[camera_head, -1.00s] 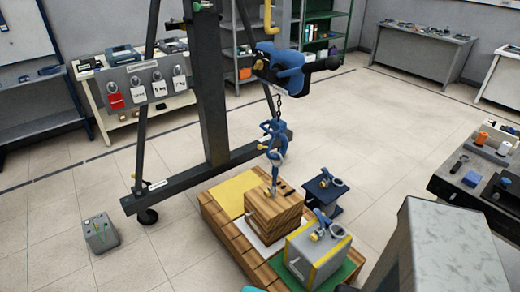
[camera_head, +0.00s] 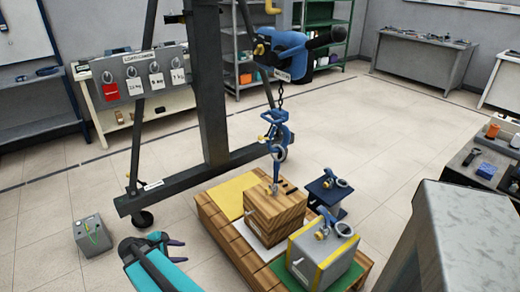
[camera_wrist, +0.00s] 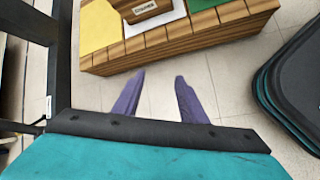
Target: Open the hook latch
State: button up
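The blue crane hook (camera_head: 277,140) with its latch hangs on a chain below the blue hoist (camera_head: 285,52). Its lower end reaches the top of the wooden crate (camera_head: 275,211); whether it is engaged there is too small to tell. My gripper (camera_head: 178,240) is at the lower left in the head view, left of the pallet and well apart from the hook. In the wrist view its two purple fingers (camera_wrist: 157,95) are spread, with only floor between them. The hook is not in the wrist view.
The wooden pallet (camera_head: 215,222) also bears a grey block with yellow edges (camera_head: 322,258). A blue stand (camera_head: 328,190) is behind it. The dark gantry post (camera_head: 208,85) and its foot beam stand left of the hook. A grey box (camera_head: 92,235) is on the floor.

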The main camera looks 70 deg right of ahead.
jog(key=d+r+n+h+b, duration=0.1)
jog(key=d+r+b, duration=0.15)
jog(key=d, duration=0.35)
jog(key=d+r+h+b, duration=0.1)
jog(key=d+r+h, duration=0.1)
jog(key=d+r, duration=0.25)
jog(key=n+g+h+b, duration=0.4)
jog(key=h+b, duration=0.2)
jog(key=b, duration=0.3)
send_near(260, 138)
jog(key=w+a+f, duration=0.1)
jog(key=w+a, duration=0.1)
jog(key=shift+a, duration=0.25)
jog(key=shift+d, duration=0.1)
jog(key=b+x, duration=0.1)
jog(key=x, duration=1.2)
jog(key=shift+s+d+r, duration=0.15)
jog(key=shift+s+d, duration=0.1)
jog(key=shift+d, duration=0.05)
jog(key=shift+c, duration=0.2)
